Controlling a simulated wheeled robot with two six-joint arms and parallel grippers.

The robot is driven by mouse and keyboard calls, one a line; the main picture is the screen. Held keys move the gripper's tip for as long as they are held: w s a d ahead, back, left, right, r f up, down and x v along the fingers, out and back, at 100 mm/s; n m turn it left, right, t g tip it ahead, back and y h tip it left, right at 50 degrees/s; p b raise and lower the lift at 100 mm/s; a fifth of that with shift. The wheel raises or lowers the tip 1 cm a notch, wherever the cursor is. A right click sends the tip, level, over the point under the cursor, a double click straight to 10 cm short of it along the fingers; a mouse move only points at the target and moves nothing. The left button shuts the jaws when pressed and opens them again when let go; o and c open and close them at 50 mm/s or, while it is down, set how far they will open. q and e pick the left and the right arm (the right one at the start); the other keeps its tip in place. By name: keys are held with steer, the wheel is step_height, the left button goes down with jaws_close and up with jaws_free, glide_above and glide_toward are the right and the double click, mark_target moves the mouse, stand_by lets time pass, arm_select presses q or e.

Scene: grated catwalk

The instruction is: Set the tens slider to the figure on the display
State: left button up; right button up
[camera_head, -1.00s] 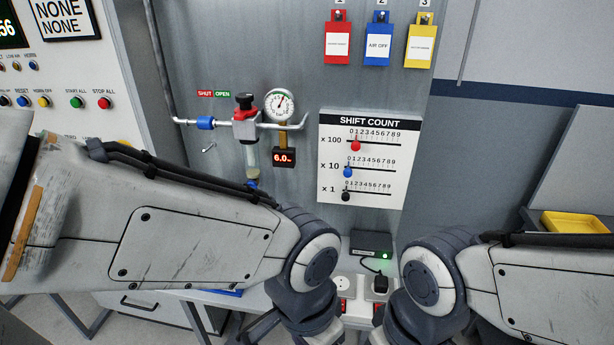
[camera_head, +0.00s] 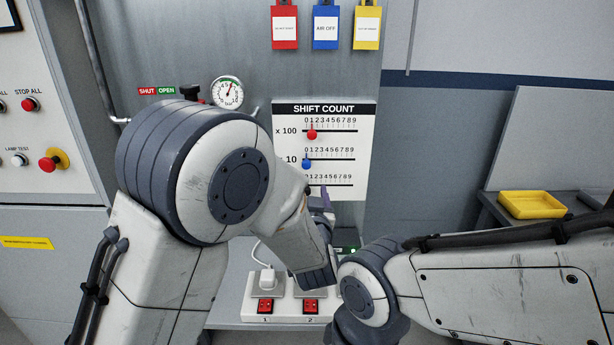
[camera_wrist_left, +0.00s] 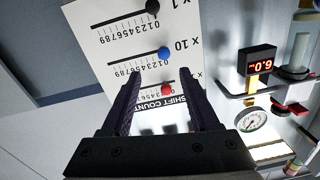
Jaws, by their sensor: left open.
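The tens slider's blue knob (camera_head: 306,164) stands at the low end of the x 10 row, near 0, on the white SHIFT COUNT panel (camera_head: 362,116). The blue knob (camera_wrist_left: 165,53) also shows in the left wrist view, which sees the panel upside down. My left gripper (camera_wrist_left: 161,78) is open and empty in front of the panel; the blue knob appears just beyond its fingertips, apart from them. A small red-lit display (camera_wrist_left: 262,62) appears to read 6.0, inverted. My right gripper is out of view.
The red x 100 knob (camera_head: 312,134) and black x 1 knob (camera_wrist_left: 152,7) flank the blue one. A round gauge (camera_head: 228,93) and piping are left of the panel. A socket strip (camera_head: 285,311) lies below. A yellow tray (camera_head: 531,204) stands at right.

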mark_target(307, 166)
arm_select(q)
steer(key=shift+y, duration=0.3)
steer(key=w+p, duration=0.1)
steer(key=w, duration=0.2)
steer(key=w+p, duration=0.1)
steer(key=w, duration=0.3)
steer(key=w+a, duration=0.1)
steer(key=w, duration=0.2)
steer(key=shift+w+r+p, duration=0.1)
steer(key=shift+w+p, duration=0.2)
steer(key=shift+p, duration=0.1)
jaws_close()
stand_by(0.6)
